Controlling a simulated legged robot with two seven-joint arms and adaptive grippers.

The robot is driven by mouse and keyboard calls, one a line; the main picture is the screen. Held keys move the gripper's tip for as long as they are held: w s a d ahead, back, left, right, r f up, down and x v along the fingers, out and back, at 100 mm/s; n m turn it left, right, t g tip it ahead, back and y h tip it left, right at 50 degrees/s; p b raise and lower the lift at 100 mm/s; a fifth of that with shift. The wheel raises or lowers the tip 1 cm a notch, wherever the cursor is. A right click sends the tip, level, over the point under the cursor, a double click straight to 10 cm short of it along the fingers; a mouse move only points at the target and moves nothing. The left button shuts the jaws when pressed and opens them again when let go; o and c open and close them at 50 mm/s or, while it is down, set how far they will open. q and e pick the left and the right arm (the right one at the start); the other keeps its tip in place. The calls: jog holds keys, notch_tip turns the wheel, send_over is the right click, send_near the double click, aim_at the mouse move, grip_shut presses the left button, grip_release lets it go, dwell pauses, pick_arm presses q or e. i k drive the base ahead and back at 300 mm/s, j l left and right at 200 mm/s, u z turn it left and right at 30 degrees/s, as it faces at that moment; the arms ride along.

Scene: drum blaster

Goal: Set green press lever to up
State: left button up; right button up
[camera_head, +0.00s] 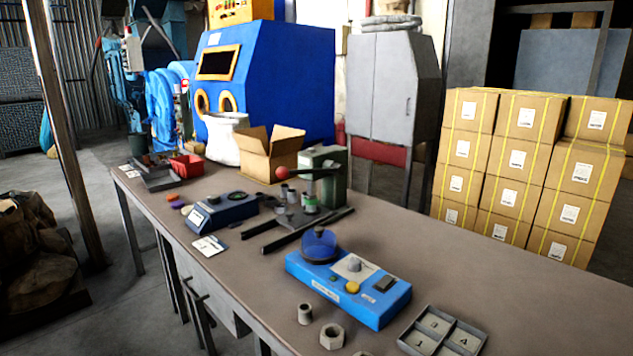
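The green press (332,182) stands on the workbench just right of the open cardboard box. Its lever (305,172) has a red ball knob (282,173) at the left end. The lever points left from the press and lies about level. A small green-banded part (311,203) sits below the press head, among small grey cylinders. Neither of my grippers is in view, and nothing is touching the lever.
The workbench (470,262) also holds a blue device with a round blue dish (350,285), a blue scale (222,211), a numbered tray (441,332), loose nuts (332,337), a red bin (187,166) and an open cardboard box (268,158). Stacked boxes (525,175) stand behind.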

aim_at(282, 173)
jog(key=i+j, duration=0.25)
jog(key=j, duration=0.15)
jog(key=i+j, duration=0.55)
jog(key=j, duration=0.25)
